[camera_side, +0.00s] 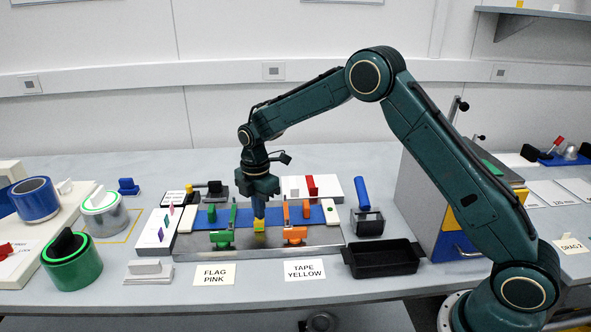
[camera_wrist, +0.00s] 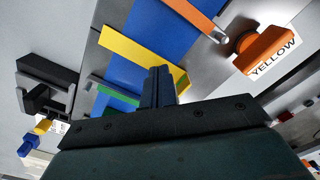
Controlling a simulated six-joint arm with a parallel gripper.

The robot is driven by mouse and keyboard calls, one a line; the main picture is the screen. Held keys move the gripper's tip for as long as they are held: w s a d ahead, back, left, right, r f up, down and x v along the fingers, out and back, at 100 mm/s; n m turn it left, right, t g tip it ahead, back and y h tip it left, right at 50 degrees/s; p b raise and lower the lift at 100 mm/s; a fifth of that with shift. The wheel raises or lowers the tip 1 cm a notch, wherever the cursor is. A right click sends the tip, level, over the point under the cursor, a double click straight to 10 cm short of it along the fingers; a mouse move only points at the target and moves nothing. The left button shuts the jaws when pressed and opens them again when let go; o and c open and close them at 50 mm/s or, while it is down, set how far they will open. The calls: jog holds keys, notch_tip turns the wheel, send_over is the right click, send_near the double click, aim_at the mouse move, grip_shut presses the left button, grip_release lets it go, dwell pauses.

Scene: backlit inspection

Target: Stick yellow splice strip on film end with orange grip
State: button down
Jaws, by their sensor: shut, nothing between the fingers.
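My gripper (camera_side: 259,215) is over the middle of the metal splicing block, fingers shut and empty, tips right at the yellow strip (camera_side: 259,227). In the wrist view the yellow strip (camera_wrist: 135,52) lies across the blue film (camera_wrist: 185,35), beside the shut fingers (camera_wrist: 160,72); blue shows on both sides of it. Its near end looks raised or folded. Whether the fingertips touch it I cannot tell. The orange grip (camera_side: 295,234) clamps the film at right; its bar and knob (camera_wrist: 262,48) show in the wrist view. The green grip (camera_side: 222,238) is at left.
A black tray (camera_side: 383,259) and a blue-handled roller (camera_side: 363,205) stand right of the metal block (camera_side: 185,250). Blue and green tape rolls (camera_side: 72,262) are at left. Cards reading FLAG PINK (camera_side: 215,274) and TAPE YELLOW (camera_side: 305,270) lie in front. White boards flank the block.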

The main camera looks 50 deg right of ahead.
jog(key=shift+r, duration=1.4)
jog(key=shift+r, duration=0.15)
notch_tip(320, 180, up, 14)
jog(key=shift+f, duration=0.2)
